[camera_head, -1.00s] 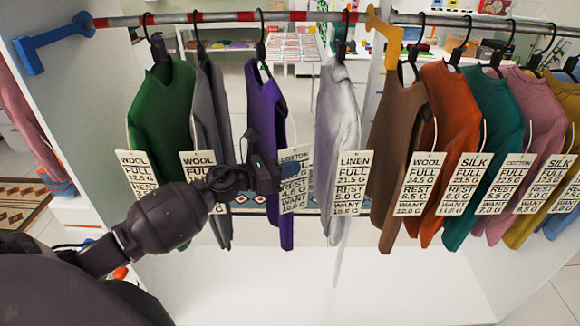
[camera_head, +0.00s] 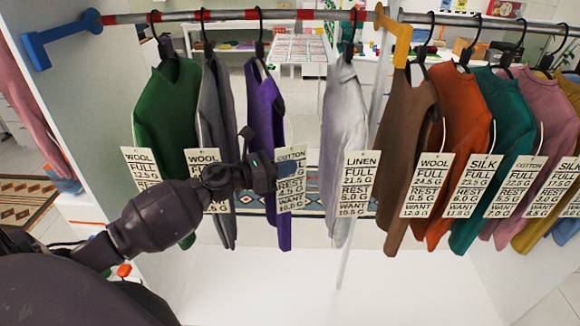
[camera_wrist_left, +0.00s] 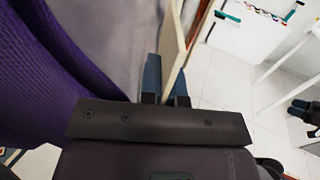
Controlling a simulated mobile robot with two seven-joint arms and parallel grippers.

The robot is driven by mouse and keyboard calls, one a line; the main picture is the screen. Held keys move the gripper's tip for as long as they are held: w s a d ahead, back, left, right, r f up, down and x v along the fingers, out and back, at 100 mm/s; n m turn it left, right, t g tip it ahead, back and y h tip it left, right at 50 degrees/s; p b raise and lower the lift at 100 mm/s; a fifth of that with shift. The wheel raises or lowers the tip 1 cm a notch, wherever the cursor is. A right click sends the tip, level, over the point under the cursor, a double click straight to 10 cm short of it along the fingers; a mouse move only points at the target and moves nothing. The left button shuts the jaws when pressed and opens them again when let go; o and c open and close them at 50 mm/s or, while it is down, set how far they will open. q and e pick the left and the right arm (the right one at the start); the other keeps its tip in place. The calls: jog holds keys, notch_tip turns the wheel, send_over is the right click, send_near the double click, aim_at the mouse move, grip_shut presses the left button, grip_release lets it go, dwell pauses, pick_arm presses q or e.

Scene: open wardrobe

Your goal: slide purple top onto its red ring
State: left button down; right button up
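The purple top (camera_head: 263,115) hangs from a black hanger on the rail, between a grey and a white top. Its cream tag (camera_head: 291,185) hangs at its right side. My left gripper (camera_head: 268,173) is at the tag's upper left, in front of the top. In the left wrist view its two blue fingers (camera_wrist_left: 167,85) stand close together with the tag's thin edge (camera_wrist_left: 177,40) between them, and purple cloth (camera_wrist_left: 50,70) fills the left. The rail carries red bands; one red band (camera_head: 247,14) lies beside the purple top's hook. My right gripper is not in view.
A green top (camera_head: 167,110) and grey top (camera_head: 217,125) hang to the left. A white top (camera_head: 343,130) hangs right, with a gap between. Beyond a yellow bracket (camera_head: 396,35), several more tagged tops hang close together. A blue bracket (camera_head: 55,38) holds the left end.

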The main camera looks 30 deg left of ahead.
pick_arm(q)
jog(key=shift+s+a, duration=0.25)
jog(key=shift+a, duration=0.15)
jog(key=c, duration=1.2)
grip_release()
jog(key=shift+c, duration=0.2)
notch_tip(320, 180, up, 20)
jog(key=p, duration=0.3)
